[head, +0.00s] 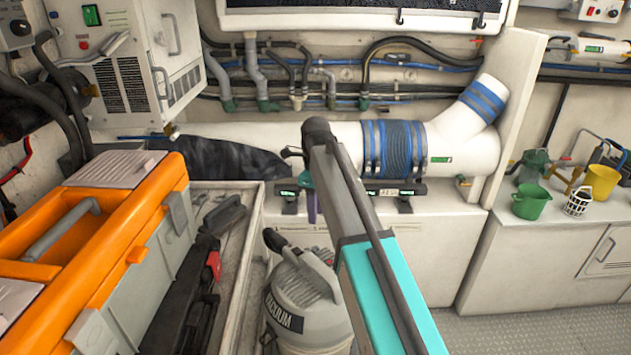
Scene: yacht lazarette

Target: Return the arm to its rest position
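My arm (358,235), grey with a turquoise section, reaches from the bottom edge up to the middle of the head view. Its far end is in front of the white pipe, and the pipe shows on both sides of it. A small dark prong (291,154) sticks out to the left near that end, and a small purple piece (311,206) hangs below it. My gripper's fingers cannot be made out clearly; the arm hides much of that area. I cannot tell whether it is open or shut, and no held object is clear.
An orange and grey toolbox (90,235) stands at left, beside a tray with dark tools (190,290). A vacuum (305,305) stands below the arm. The white pipe (255,137) runs behind. A green bucket (530,202) and yellow cup (601,182) stand on the right counter. Floor shows at bottom right.

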